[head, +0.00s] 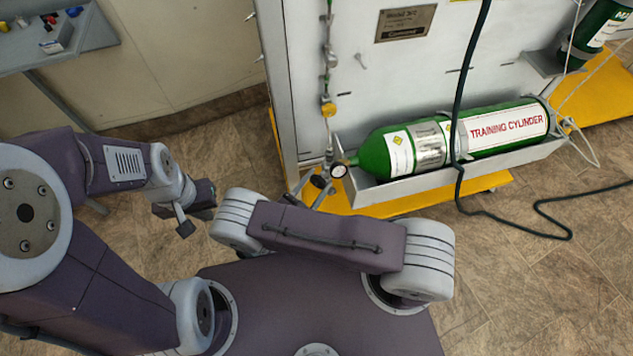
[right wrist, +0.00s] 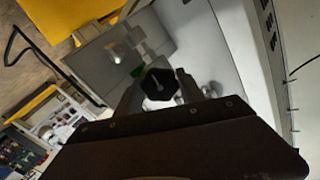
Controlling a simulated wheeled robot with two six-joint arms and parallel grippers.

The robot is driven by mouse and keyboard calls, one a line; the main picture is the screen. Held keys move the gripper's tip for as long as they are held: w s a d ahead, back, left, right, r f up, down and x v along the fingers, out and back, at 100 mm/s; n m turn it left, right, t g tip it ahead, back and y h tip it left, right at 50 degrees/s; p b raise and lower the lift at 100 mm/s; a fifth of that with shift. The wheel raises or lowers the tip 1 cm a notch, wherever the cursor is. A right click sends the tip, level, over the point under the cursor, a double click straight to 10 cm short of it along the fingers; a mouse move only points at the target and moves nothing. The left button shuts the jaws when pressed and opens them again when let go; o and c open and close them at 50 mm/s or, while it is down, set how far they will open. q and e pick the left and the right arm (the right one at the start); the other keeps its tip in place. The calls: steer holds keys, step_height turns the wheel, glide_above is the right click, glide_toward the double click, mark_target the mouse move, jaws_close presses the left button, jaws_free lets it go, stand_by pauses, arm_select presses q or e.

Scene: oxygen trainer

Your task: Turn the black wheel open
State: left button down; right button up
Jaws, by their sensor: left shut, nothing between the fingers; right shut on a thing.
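The black wheel (right wrist: 160,84) shows in the right wrist view as a dark, lobed knob facing the camera. My right gripper (right wrist: 161,92) has its grey fingers on either side of the wheel and is shut on it. In the head view the wheel (head: 318,182) is a small dark shape by the cylinder's neck and round gauge (head: 339,171); my right arm hides most of that gripper. The green training cylinder (head: 455,138) lies on its side. My left gripper (head: 186,222) is shut and empty, well left of the wheel.
The cylinder rests in a grey tray (head: 470,172) on the white panel (head: 400,75), above a yellow base (head: 430,197). A dark hose (head: 458,100) hangs across the cylinder and trails over the floor. A grey shelf (head: 75,45) stands at the upper left.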

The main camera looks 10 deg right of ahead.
steer(key=shift+n, duration=0.6)
steer(key=o, duration=1.4)
steer(key=shift+c, duration=0.2)
